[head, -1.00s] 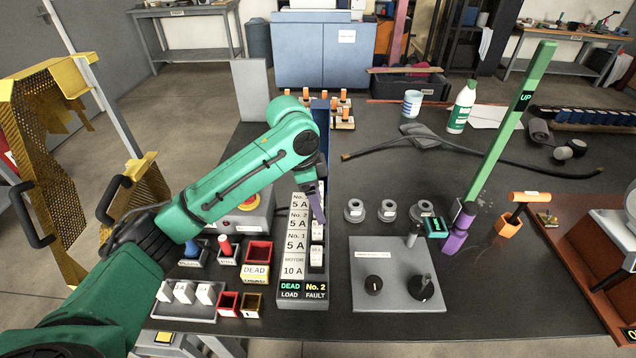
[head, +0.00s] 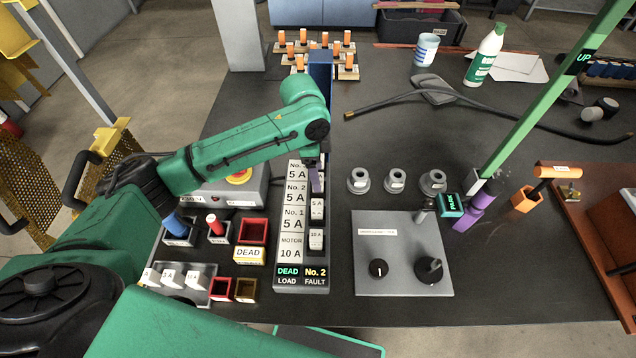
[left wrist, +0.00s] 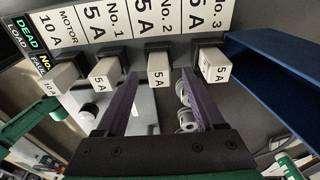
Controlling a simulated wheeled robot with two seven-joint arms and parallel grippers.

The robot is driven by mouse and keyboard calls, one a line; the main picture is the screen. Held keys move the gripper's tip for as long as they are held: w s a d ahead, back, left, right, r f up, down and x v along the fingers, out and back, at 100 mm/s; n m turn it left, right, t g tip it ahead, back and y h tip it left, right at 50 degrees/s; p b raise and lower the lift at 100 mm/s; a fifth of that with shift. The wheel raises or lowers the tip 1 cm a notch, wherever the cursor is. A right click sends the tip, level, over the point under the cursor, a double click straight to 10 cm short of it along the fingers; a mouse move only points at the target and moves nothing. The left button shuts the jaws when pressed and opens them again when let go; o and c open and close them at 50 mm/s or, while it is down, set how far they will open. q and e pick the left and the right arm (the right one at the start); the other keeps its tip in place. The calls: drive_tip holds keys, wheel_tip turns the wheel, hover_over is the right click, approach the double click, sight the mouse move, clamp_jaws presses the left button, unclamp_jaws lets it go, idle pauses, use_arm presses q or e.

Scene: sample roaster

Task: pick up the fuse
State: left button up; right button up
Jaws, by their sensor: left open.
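My left gripper (head: 317,183) is at the No. 2 row and hides that fuse in the head view. In the left wrist view the open purple jaws (left wrist: 160,85) lie either side of the white No. 2 5 A fuse (left wrist: 158,76), with visible gaps. The No. 1 fuse (left wrist: 106,73), No. 3 fuse (left wrist: 214,67) and 10 A fuse (left wrist: 58,80) sit in their holders. My right gripper is out of view.
A grey plate with knobs (head: 402,278) lies right of the panel, below several grey round parts (head: 396,180). Small red bins (head: 253,230) and a grey box (head: 222,190) stand left. A tall green lever (head: 540,95) rises at right.

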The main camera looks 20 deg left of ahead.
use_arm(q)
drive_tip(key=shift+d+f, duration=0.15)
drive_tip(key=shift+f, duration=1.15)
clamp_jaws()
drive_tip(key=shift+r, duration=0.1)
